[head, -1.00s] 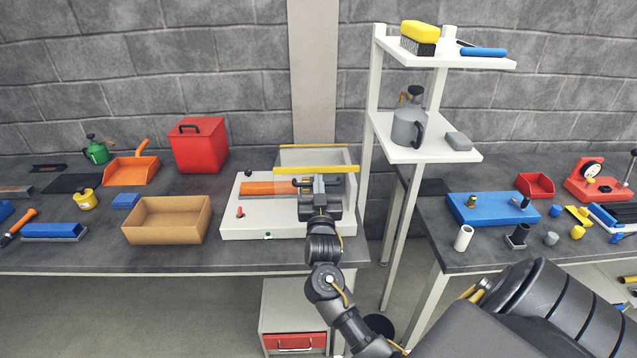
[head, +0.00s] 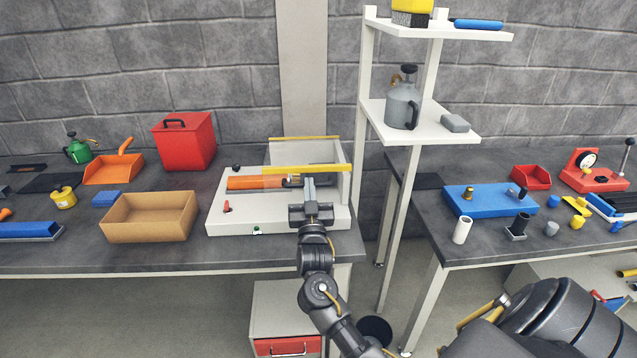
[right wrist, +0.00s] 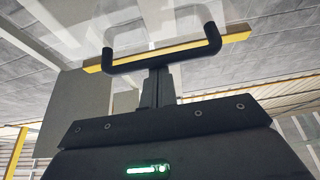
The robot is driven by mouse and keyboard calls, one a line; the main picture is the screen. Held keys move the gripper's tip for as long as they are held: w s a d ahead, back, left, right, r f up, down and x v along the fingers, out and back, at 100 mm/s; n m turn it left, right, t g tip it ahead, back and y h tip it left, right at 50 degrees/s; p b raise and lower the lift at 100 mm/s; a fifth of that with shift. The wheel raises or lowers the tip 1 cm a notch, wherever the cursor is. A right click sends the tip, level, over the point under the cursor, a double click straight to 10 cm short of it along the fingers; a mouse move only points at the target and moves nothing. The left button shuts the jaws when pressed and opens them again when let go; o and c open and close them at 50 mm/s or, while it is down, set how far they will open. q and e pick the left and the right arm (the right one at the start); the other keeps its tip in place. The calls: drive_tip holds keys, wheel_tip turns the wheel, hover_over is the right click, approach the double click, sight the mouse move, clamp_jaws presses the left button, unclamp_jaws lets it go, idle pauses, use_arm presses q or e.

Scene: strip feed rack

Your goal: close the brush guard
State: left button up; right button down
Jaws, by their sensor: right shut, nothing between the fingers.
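The brush guard is a clear panel with a yellow front bar (head: 285,170), on a white machine base (head: 222,218). It stands part-way open, its bar raised above the orange brush roller (head: 248,183). The right wrist view shows the yellow bar (right wrist: 234,36) and a black U-shaped handle (right wrist: 190,56). My right gripper (head: 309,181) is shut and empty at the handle; in the wrist view its fingertips (right wrist: 159,70) meet the handle's crossbar and seem to touch it. The fingers are not around the handle. My left gripper is out of view.
A cardboard tray (head: 150,232) and a red box (head: 185,142) stand left of the machine. A white shelf post (head: 394,215) rises close on the right. A red knob (head: 227,207) sticks up from the base's left part. Bench space before the tray is clear.

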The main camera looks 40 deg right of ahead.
drive_tip(key=shift+r, duration=0.1)
drive_tip(key=s+a, duration=0.5)
drive_tip(key=s, duration=0.3)
drive_tip(key=c, duration=2)
unclamp_jaws()
drive_tip(key=shift+a+p, duration=0.1)
drive_tip(key=shift+p, duration=0.25)
drive_tip(key=o, duration=0.5)
drive_tip(key=d+n+y+p, duration=0.1)
drive_tip(key=d+r+n+t+y+p, duration=0.1)
drive_tip(key=n+p, duration=0.1)
drive_tip(key=d+r+n+t+y+p, duration=0.1)
drive_tip(key=n, duration=0.1)
drive_tip(key=shift+s+d+r+p, duration=0.25)
drive_tip(key=shift+s+d+p, duration=0.05)
drive_tip(key=shift+s, duration=0.1)
drive_tip(key=shift+o, duration=0.2)
drive_tip(key=d+f+n+g+y+p, duration=0.1)
drive_tip(key=d+f+n+y+p, duration=0.1)
drive_tip(key=n+y, duration=0.5)
drive_tip(key=d+f+n+g+y+p, duration=0.2)
drive_tip(key=n+y, duration=0.4)
drive_tip(key=n, duration=0.9)
drive_tip(key=shift+w+d+n+y+p, duration=0.2)
drive_tip(key=shift+d+n+y+p, duration=0.25)
drive_tip(key=shift+p, duration=0.25)
